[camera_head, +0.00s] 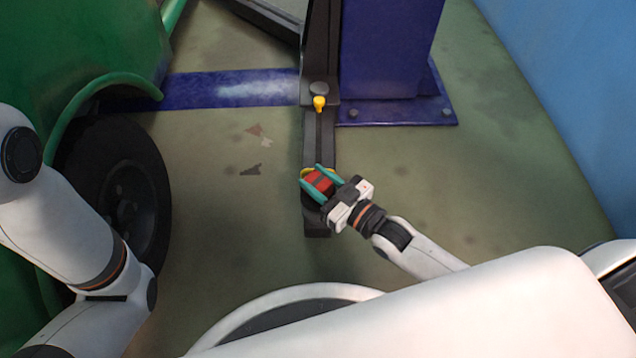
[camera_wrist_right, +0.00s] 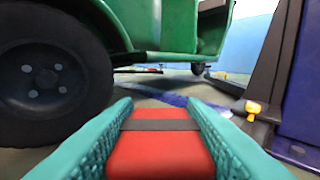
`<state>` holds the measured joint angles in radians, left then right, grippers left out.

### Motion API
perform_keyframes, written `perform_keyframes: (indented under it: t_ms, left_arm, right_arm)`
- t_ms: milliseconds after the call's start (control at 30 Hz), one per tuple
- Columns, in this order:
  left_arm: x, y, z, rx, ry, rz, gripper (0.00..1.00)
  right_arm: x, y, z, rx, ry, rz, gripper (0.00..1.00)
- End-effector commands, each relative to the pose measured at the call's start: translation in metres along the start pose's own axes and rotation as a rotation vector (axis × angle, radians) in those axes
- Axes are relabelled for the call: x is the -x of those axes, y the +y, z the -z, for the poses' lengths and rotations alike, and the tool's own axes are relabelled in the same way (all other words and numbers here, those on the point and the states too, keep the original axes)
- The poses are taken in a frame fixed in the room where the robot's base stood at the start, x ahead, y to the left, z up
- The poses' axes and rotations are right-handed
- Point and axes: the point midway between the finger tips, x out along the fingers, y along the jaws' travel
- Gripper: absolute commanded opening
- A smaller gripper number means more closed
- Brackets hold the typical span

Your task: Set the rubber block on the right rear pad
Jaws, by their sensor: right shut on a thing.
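The rubber block (camera_head: 319,181) is red with a dark band across it. My right gripper (camera_head: 325,178), with teal fingers, is shut on it. In the right wrist view the block (camera_wrist_right: 160,150) fills the space between the two fingers (camera_wrist_right: 160,130). In the head view the block is over a dark round pad (camera_head: 311,199) with a yellow edge, near the close end of a dark lift arm (camera_head: 318,226). The block and fingers hide much of this pad. I cannot tell whether the block touches it. My left gripper is out of view.
A green vehicle (camera_head: 95,45) with a black wheel (camera_head: 125,205) stands at the left. A blue lift post (camera_head: 385,50) rises behind the arm, and a yellow knob (camera_head: 320,103) sits on the arm. Open floor (camera_head: 235,220) lies between wheel and lift arm.

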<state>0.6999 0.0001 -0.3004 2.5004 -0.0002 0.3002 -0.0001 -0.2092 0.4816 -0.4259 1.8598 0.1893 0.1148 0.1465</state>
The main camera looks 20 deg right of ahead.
Motion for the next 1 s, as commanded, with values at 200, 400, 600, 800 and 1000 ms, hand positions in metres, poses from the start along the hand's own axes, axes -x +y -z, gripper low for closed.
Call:
perform_keyframes:
  t_ms: [200, 400, 600, 800, 1000]
  left_arm:
    - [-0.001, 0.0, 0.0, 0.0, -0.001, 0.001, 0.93]
    - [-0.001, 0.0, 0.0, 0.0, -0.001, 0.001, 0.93]
    - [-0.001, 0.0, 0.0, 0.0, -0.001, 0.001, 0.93]
    - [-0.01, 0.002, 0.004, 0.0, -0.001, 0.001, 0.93]
    - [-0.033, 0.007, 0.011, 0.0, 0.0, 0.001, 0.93]
  right_arm:
    - [0.0, 0.0, 0.0, 0.0, -0.001, 0.0, 0.13]
    - [0.0, 0.0, 0.001, 0.0, 0.0, 0.0, 0.6]
    - [0.0, 0.0, 0.0, 0.0, 0.0, 0.0, 0.6]
    - [0.011, 0.0, -0.004, -0.001, 0.004, 0.001, 0.6]
    - [0.053, 0.0, -0.006, -0.001, 0.008, 0.001, 0.6]
